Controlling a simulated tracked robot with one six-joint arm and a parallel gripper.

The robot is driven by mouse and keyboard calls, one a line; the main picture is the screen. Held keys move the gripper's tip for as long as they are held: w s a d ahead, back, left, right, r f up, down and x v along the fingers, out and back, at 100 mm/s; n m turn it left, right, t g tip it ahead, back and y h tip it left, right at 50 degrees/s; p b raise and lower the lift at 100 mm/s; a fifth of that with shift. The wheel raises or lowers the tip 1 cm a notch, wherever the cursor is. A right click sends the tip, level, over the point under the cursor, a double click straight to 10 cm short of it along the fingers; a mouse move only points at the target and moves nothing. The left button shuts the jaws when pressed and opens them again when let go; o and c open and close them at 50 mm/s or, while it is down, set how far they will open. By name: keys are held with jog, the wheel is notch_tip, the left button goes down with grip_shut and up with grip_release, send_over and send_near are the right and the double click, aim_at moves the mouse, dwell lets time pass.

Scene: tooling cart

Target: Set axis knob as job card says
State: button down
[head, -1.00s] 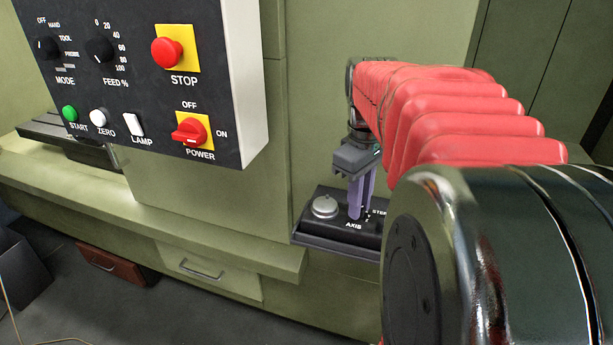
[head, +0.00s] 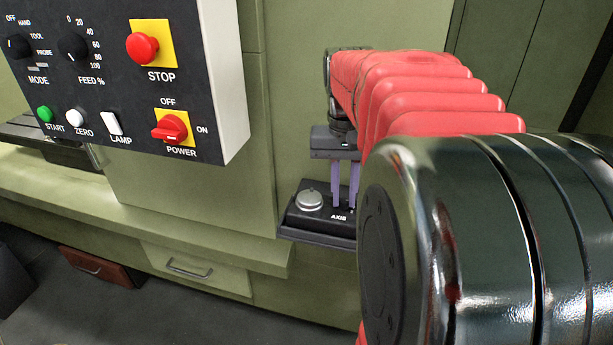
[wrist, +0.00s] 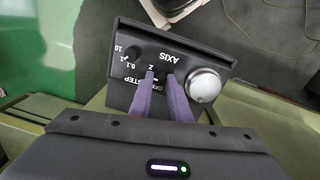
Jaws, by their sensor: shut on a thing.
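My gripper (head: 344,206) points down at the small black control box (head: 318,231), which carries the AXIS label. Its two purple fingers are shut around the axis knob, which they mostly hide. In the wrist view, my gripper (wrist: 161,76) reaches the box (wrist: 119,93) beside the AXIS label, with a "Z" and "OFF" mark close to the fingers. The knob's pointer is hidden, so I cannot tell its setting. No job card can be made out.
A silver dial (head: 309,199) sits left of the fingers on the box. A black STEP knob (wrist: 133,53) shows in the wrist view. The larger control panel (head: 110,95), with its red stop button (head: 142,47) and power switch (head: 169,128), hangs at upper left.

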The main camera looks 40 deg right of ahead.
aim_at(341, 199)
jog(key=m, duration=0.5)
jog(key=shift+m, duration=0.3)
dwell(0.4)
jog(key=c, duration=1.7)
grip_release()
jog(key=shift+o, duration=0.2)
jog(key=shift+r, duration=0.1)
notch_tip(341, 199, up, 14)
jog(key=shift+w+f, duration=0.2)
jog(key=shift+w, duration=0.05)
jog(key=shift+a, duration=0.15)
